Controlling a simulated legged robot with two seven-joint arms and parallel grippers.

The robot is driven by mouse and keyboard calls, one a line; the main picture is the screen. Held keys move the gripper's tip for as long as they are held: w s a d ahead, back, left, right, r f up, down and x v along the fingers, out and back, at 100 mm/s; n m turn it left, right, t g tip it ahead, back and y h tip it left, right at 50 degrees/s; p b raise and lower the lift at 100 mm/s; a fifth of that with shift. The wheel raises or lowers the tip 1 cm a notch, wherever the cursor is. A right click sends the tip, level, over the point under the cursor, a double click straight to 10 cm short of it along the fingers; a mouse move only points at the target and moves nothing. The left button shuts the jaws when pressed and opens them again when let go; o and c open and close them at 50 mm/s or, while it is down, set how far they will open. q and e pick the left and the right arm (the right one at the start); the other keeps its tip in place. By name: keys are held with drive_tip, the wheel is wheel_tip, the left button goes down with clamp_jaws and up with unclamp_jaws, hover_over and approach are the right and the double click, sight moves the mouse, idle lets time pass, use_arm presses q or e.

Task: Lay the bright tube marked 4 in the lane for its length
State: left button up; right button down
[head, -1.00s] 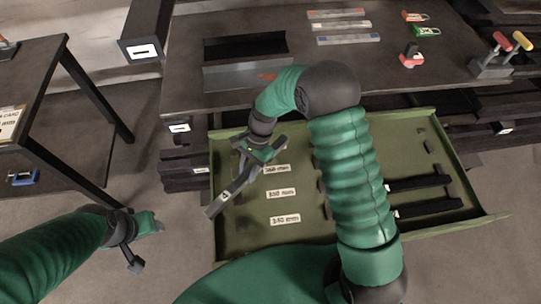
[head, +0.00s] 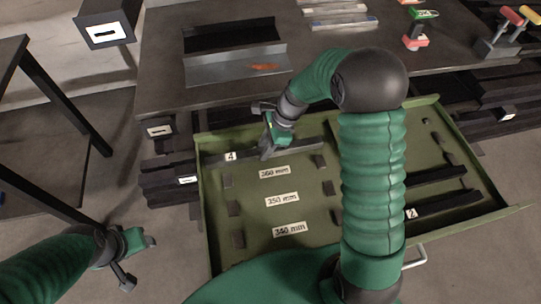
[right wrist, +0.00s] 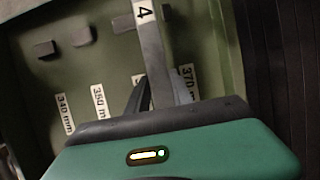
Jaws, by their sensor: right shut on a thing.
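The grey tube marked 4 (head: 215,157) is in my right gripper (head: 267,150), over the far side of the green drawer (head: 258,216). In the right wrist view, the tube (right wrist: 151,52) runs up from the jaws, between the 350 mm label (right wrist: 99,102) and the 370 mm label (right wrist: 188,80). The 360 mm label (head: 274,173) shows nearer than the tube in the head view. I cannot tell its height above the floor. My left gripper (head: 146,241) is away at lower left, its jaws unclear.
Dark holders (head: 236,239) stand in the drawer beside the labels. Dark tubes (head: 436,206) lie in its right part. A bench (head: 163,98) behind carries a metal channel (head: 235,66), pale bars (head: 340,22) and clamps. My right arm hides the drawer's middle.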

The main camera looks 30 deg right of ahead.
drive_tip(key=d, duration=0.2)
drive_tip(key=shift+s+d+f, duration=0.15)
drive_tip(key=shift+d+f, duration=0.1)
drive_tip(key=shift+d, duration=0.15)
drive_tip(key=f+b, duration=0.2)
drive_tip(key=f, duration=0.1)
drive_tip(key=shift+a+f, duration=0.2)
drive_tip(key=shift+a+r, duration=0.1)
drive_tip(key=c, duration=1.1)
unclamp_jaws()
drive_tip(key=shift+s+d, duration=0.1)
drive_tip(key=shift+d, duration=0.1)
use_arm(q)
drive_tip(key=shift+d+f, duration=0.25)
drive_tip(key=shift+f, duration=0.8)
use_arm(e)
drive_tip(key=shift+a, duration=0.1)
